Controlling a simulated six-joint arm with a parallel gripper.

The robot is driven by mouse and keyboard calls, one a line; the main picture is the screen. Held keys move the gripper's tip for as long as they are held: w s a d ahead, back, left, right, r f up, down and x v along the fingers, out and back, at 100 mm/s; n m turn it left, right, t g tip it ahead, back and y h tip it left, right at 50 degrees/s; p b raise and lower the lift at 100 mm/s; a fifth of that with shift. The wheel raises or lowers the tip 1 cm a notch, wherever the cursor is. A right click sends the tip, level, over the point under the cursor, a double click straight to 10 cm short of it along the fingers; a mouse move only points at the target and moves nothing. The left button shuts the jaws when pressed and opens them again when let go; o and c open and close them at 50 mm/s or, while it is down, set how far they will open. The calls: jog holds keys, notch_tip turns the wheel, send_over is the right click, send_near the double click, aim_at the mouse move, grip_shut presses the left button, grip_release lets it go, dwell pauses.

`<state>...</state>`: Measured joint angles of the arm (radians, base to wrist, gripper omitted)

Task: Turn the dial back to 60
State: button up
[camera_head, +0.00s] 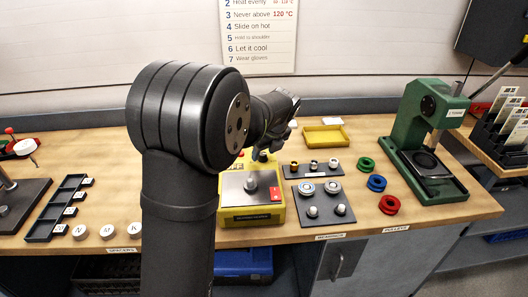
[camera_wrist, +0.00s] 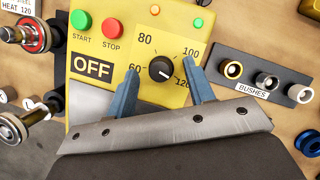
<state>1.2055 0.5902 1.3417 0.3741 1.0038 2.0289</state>
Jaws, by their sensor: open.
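The dial (camera_wrist: 160,68) is a round black knob on a yellow panel (camera_wrist: 150,100), with 60, 80, 100 and 120 printed around it. Its short white mark appears to point down and right, towards 120. My gripper (camera_wrist: 160,66) is open, with one blue finger on each side of the dial. A gap shows between each finger and the knob in the wrist view. The yellow heater (camera_head: 250,214) stands on the bench in the head view, where my arm hides its dial.
On the panel are a green START button (camera_wrist: 80,20), a red STOP button (camera_wrist: 115,28) and a sign reading OFF (camera_wrist: 93,68). A dark rack of bushes (camera_wrist: 266,82) lies right of the panel. A green press (camera_head: 425,145) stands at the right of the bench.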

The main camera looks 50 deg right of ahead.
jog(key=shift+w+f, duration=0.1)
jog(key=shift+f, duration=0.2)
jog(key=c, duration=1)
